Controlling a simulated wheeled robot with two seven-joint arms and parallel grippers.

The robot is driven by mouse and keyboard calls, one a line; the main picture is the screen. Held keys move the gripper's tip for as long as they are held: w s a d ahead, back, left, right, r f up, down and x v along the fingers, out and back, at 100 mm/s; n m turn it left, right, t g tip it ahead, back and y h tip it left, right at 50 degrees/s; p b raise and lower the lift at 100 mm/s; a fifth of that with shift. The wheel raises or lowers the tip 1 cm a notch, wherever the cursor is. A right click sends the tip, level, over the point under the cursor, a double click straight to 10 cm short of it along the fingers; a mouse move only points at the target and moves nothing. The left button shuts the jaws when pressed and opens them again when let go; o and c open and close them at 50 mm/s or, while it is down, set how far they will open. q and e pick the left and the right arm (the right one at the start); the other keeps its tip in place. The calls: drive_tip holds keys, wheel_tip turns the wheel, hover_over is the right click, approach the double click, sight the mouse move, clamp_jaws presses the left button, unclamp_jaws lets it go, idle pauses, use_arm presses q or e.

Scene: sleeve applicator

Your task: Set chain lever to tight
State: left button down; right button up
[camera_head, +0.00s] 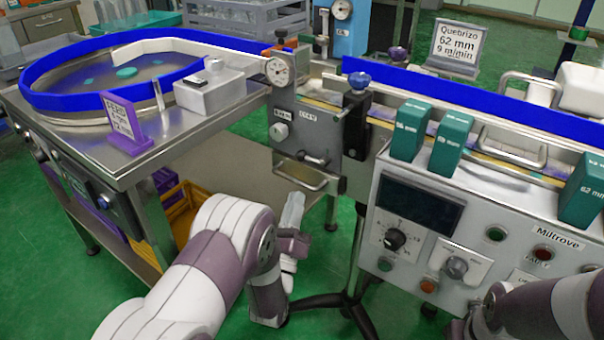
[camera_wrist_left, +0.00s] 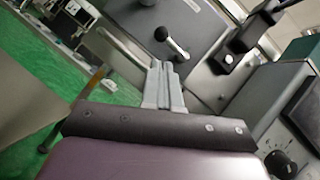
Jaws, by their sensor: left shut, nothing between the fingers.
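A small lever (camera_head: 313,158) is on the grey machine panel, below two small labels that I cannot read clearly. In the left wrist view a lever (camera_wrist_left: 172,44) with a dark pivot and a pale ball end slants down to the right; it looks like the same one. I cannot read its setting. My left gripper (camera_head: 293,212) points up at the panel, below and in front of the lever. Its pale fingers (camera_wrist_left: 163,87) are shut and empty, apart from the lever. My right arm shows at the bottom right; its fingers are out of view.
A metal handle (camera_head: 302,176) juts out below the lever. A round knob (camera_head: 280,131) is up and left of it. The control box (camera_head: 405,262) with green blocks on top stands to the right. The feeder table (camera_head: 150,150) stands left.

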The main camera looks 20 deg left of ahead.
sight(311, 159)
use_arm(q)
drive_tip(key=b+x, duration=0.1)
drive_tip(key=x, duration=0.5)
drive_tip(key=shift+w+r, duration=0.1)
drive_tip(key=shift+w, duration=0.05)
drive_tip(key=shift+a, duration=0.1)
